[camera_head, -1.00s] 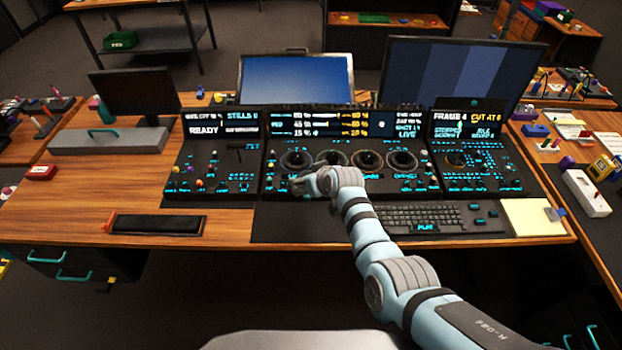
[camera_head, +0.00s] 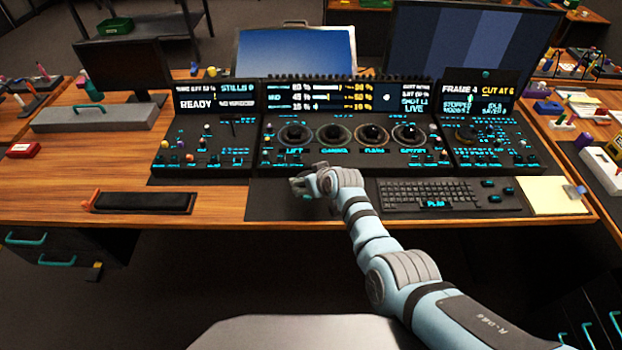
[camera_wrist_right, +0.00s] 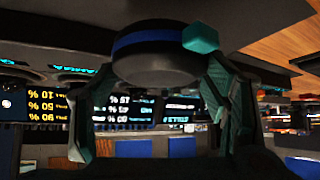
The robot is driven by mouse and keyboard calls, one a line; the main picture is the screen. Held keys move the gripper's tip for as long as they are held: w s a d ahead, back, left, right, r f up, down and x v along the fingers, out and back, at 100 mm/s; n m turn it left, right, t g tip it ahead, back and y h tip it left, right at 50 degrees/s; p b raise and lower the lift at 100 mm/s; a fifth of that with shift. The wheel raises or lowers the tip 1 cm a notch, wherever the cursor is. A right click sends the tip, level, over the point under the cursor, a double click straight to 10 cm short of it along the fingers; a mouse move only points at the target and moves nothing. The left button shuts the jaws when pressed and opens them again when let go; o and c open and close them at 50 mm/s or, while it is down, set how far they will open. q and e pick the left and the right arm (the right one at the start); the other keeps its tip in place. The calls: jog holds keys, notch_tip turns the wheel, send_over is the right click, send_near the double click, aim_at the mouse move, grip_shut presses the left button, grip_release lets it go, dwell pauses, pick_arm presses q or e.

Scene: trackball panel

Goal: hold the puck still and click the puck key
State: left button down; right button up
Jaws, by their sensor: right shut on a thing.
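The puck (camera_wrist_right: 150,68) is a dark round body with a blue band, seen in the right wrist view. A small teal block (camera_wrist_right: 200,38) shows at its right edge; I cannot tell if this is the puck key. My right gripper (camera_head: 302,187) has its fingers on both sides of the puck and is shut on it. In the head view the gripper is above the dark mat (camera_head: 275,208), in front of the panel (camera_head: 345,161); the puck is not clearly visible there. My left gripper is out of view.
The panel carries several trackballs, including one at its right (camera_head: 409,132). A keyboard (camera_head: 425,194) lies to the right of my right gripper, beside a yellow pad (camera_head: 545,196). A dark tray (camera_head: 145,203) lies on the left. Wooden desk is clear around that tray.

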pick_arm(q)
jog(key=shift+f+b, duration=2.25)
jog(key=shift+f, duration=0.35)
pick_arm(e)
jog(key=shift+f, duration=2.8)
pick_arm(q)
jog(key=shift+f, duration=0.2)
pick_arm(e)
jog(key=shift+f, duration=0.25)
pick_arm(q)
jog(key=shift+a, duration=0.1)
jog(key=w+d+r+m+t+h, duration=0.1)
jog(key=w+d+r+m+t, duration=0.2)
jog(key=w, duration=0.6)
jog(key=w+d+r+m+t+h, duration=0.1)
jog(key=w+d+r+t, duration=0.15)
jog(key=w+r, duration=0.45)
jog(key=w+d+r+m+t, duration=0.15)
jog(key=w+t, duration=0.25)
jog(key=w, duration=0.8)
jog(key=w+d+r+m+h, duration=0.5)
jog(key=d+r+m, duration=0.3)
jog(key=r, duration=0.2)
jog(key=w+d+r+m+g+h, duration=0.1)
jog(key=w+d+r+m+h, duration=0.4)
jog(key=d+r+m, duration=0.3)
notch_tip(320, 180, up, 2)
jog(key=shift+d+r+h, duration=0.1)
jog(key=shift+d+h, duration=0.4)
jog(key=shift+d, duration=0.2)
